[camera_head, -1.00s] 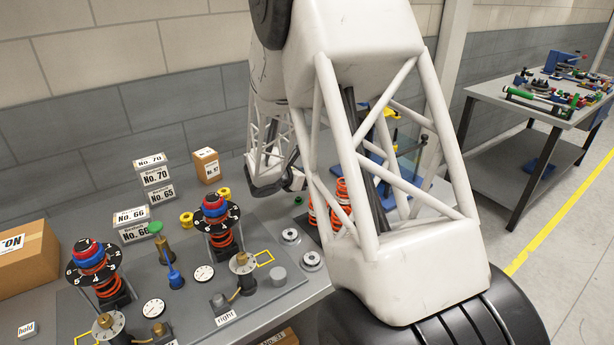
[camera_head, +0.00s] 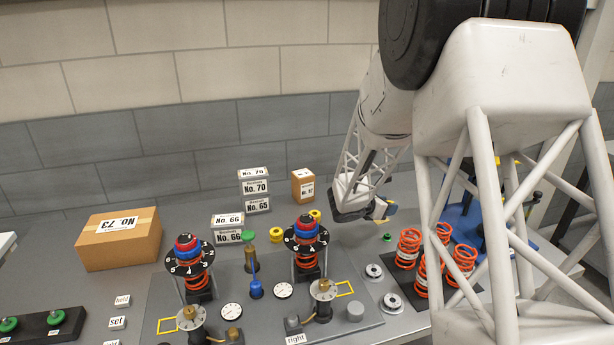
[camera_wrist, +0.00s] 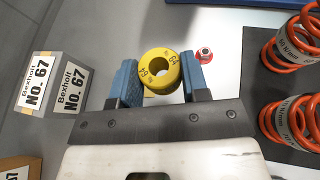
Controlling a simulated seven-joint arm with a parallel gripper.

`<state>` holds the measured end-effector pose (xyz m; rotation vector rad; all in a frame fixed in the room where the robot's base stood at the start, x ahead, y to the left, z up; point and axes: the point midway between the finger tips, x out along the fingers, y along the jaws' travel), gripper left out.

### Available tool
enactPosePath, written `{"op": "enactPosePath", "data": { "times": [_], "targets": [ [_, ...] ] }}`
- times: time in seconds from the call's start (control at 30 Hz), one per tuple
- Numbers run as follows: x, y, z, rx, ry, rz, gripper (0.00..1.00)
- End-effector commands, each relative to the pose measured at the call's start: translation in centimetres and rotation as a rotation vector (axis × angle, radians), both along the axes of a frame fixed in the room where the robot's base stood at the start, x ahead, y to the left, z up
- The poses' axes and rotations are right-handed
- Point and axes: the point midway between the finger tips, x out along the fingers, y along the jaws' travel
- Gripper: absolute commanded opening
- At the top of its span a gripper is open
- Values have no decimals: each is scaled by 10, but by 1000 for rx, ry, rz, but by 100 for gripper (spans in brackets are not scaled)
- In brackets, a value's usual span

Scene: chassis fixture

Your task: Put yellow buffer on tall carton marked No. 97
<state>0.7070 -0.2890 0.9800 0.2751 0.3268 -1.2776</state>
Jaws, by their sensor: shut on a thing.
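My gripper (camera_wrist: 158,85) is shut on a yellow buffer (camera_wrist: 149,66), a thick ring marked 64, held between its blue fingers. In the head view my gripper (camera_head: 384,208) is above the bench, right of the tall carton. Only a little yellow shows at its fingertips there. The tall carton (camera_head: 303,187) is brown and upright at the back of the bench, with a white label that seems to read No. 97. It is apart from my gripper. A brown box edge (camera_wrist: 12,168) shows at the lower left of the wrist view; I cannot tell whether it is this carton.
Two other yellow rings (camera_head: 278,235) (camera_head: 315,214) lie near the tall carton. White No. 70 and No. 65 boxes (camera_head: 254,188) stand left of it. No. 66 boxes (camera_head: 228,229) are nearer. A dial post (camera_head: 306,230) stands in front. Orange springs (camera_head: 409,248) are at right.

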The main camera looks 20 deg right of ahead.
Motion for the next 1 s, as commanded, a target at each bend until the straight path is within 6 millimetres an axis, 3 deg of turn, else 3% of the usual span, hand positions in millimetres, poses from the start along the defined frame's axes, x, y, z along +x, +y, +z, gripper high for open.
{"op": "enactPosePath", "data": {
  "times": [0.3, 0.6, 0.8, 1.0],
  "targets": [
    [51, 93, 44, 6, -17, 350, 15],
    [77, 181, 78, -4, -3, 647, 15],
    [82, 213, 91, -14, 8, 751, 15],
    [83, 221, 94, -16, 12, 779, 15]
  ]
}}
